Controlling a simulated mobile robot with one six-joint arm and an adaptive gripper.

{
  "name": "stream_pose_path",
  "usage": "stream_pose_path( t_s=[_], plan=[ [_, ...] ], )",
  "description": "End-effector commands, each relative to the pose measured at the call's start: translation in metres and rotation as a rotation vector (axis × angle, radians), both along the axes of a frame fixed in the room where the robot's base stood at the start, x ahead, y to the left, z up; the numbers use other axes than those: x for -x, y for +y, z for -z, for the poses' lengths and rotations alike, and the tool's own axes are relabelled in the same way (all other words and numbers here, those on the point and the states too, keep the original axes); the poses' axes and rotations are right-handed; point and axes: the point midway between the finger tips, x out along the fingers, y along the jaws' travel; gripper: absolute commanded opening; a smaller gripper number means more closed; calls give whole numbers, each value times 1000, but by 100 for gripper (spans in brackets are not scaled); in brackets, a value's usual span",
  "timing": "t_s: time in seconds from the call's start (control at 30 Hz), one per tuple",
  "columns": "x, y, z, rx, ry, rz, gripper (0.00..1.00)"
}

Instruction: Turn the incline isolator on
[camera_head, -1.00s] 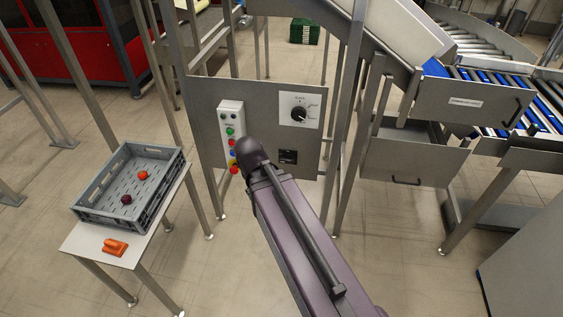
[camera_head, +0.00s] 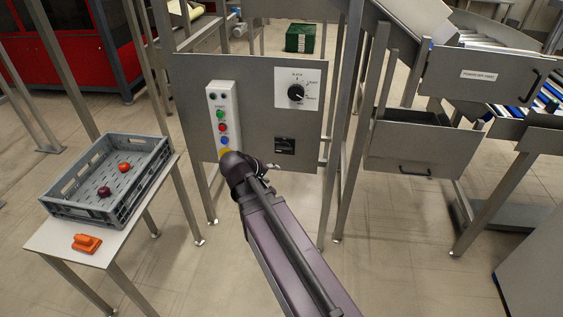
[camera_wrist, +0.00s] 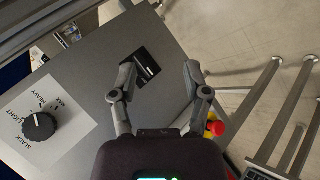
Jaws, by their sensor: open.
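A small black plate (camera_head: 284,145) sits low on the grey panel, below a dial; it looks like the isolator, but its label is too small to read. In the wrist view the black plate (camera_wrist: 141,58) shows pale marks and a short bar, whose setting I cannot tell. My gripper (camera_wrist: 159,74) is open and empty, its two fingers on either side of the plate in that view, apparently short of the panel. In the head view my gripper (camera_head: 268,168) is partly hidden by my wrist, just left of and below the plate.
The panel (camera_head: 255,75) also carries a black dial (camera_head: 296,93) and a button box (camera_head: 212,100). A red knob on yellow (camera_wrist: 215,127) is close to my right finger in the wrist view. A grey crate (camera_head: 75,213) and orange object (camera_head: 87,243) are on the left table.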

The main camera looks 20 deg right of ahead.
Motion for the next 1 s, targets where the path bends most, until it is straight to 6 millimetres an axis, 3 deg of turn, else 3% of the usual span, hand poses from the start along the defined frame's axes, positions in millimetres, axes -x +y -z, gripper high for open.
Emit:
stream_pose_path(
  t_s=[0.03,0.1,0.57,1.0],
  plan=[
    [-6,-2,14,33,-9,-10,61],
    [-11,-6,19,81,-22,-24,61],
    [-49,-18,49,390,-91,-126,61],
    [-83,-10,72,676,-136,-237,61]
  ],
)
